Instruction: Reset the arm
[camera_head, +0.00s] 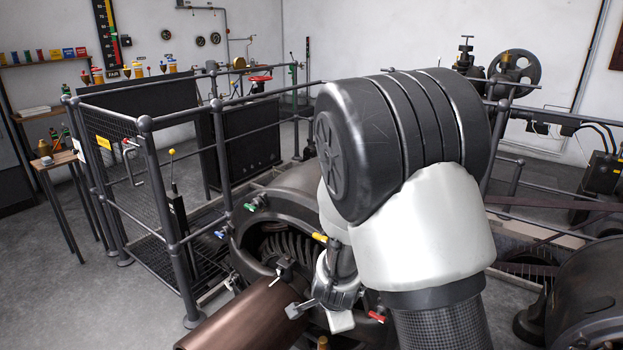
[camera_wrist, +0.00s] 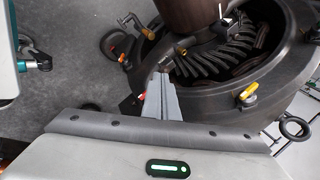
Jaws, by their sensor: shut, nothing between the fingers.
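My gripper (camera_wrist: 160,78) shows in the wrist view as two grey fingers pressed together, shut and empty. Its tips are over the near rim of a dark round dynamo housing (camera_wrist: 290,75), and I cannot tell whether they touch it. In the head view my bent arm, with its dark ribbed joint and white link, fills the centre right, in front of the dynamo (camera_head: 300,190). It hides much of the machine, and the fingertips are hard to make out there.
Coloured handles, including a yellow one (camera_wrist: 248,93) and a green one (camera_head: 250,207), stick out around the dynamo. A brown cylinder (camera_head: 240,322) lies in front. A railed mesh enclosure (camera_head: 130,170) stands left, another machine (camera_head: 590,300) at right. Open floor (camera_head: 60,290) shows at left.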

